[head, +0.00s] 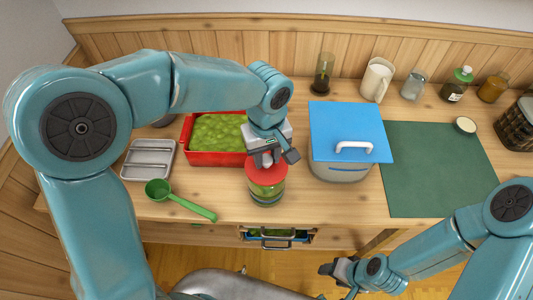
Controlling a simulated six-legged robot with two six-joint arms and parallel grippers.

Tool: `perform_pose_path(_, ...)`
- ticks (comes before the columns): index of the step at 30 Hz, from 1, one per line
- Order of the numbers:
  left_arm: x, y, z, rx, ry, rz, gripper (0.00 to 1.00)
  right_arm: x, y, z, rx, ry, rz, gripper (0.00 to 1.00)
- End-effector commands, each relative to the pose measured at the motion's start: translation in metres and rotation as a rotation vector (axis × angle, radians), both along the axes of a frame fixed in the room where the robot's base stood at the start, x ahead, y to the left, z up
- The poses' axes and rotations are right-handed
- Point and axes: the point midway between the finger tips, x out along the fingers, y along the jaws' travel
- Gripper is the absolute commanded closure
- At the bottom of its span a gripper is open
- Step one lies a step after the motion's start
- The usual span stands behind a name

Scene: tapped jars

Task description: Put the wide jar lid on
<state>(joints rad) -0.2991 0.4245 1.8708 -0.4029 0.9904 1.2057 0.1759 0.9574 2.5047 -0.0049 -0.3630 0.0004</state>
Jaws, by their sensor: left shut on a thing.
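A wide glass jar (266,192) with green contents stands upright near the table's front edge, in the middle of the head view. A red lid (267,174) is over its mouth, level and in line with the jar. Whether it is seated or just above the rim cannot be told. My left gripper (266,160) points down from above and is shut on the red lid, covering part of its top. My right gripper (338,278) is low in front of the table, away from the jar; its finger opening is unclear.
A red tray (188,150) of green pieces is behind the jar at left. A metal tray (149,158) and green scoop (180,200) lie further left. A blue-lidded box (342,168) stands close right. The green mat (430,175) is mostly clear. Bottles and a pitcher (376,80) line the back.

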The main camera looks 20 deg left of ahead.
Motion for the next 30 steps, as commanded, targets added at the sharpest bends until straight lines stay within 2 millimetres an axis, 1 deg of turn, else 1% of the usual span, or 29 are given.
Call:
perform_pose_path(7,0.000,0.000,-0.001,0.000,0.000,0.000,0.96,0.000,0.000,-0.001,0.000,0.000,0.000,0.45)
perform_pose_path(27,0.000,0.000,-0.019,0.000,0.000,0.000,0.96,0.000,0.000,-0.016,0.000,0.000,0.000,0.45)
perform_pose_path(30,0.000,0.000,-0.019,0.000,0.000,0.000,0.96,0.000,0.000,-0.016,0.000,0.000,0.000,0.45)
